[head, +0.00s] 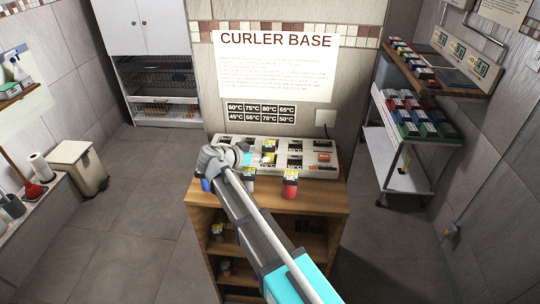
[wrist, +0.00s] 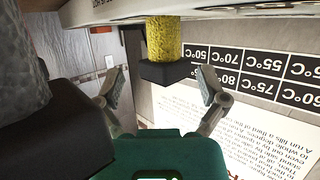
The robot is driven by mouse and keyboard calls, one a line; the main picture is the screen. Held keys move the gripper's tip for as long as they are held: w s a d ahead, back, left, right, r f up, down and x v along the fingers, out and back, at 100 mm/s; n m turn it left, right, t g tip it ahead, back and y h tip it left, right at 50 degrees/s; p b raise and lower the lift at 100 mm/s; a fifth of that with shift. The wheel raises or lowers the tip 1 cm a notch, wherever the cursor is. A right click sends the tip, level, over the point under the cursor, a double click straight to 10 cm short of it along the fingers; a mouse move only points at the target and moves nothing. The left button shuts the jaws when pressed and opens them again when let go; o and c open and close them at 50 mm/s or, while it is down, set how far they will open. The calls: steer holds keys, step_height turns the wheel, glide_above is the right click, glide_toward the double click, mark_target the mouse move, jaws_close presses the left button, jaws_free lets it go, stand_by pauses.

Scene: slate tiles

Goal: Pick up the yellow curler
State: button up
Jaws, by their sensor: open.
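The yellow curler (wrist: 165,38) shows in the wrist view as a rough yellow cylinder with a black end cap (wrist: 165,72). Its other end runs out of the top of that picture, beside a pale edge. My gripper (wrist: 160,92) is open, with one finger to each side of the cap and clear space on both sides. Nothing is held. In the head view my gripper (head: 242,157) is over the left part of the white curler base (head: 322,170). The arm hides part of the base, and I cannot surely pick out the yellow curler there.
The base stands on a wooden cabinet (head: 318,208). A red curler (head: 290,188) and a blue curler (head: 206,184) stand along its front. A sign (head: 275,70) and temperature labels (head: 262,112) are on the wall behind. A white trolley (head: 405,165) stands at the right.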

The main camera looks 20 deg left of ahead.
mark_target(265, 152)
steer(key=shift+a+b+x, duration=0.1)
steer(key=shift+b+x, duration=0.3)
steer(key=shift+x, duration=0.55)
steer(key=shift+a+b+x, duration=0.15)
steer(key=shift+b+x, duration=0.25)
steer(key=shift+x, duration=1.45)
steer(key=shift+r, duration=0.1)
jaws_close()
steer(key=shift+r, duration=0.1)
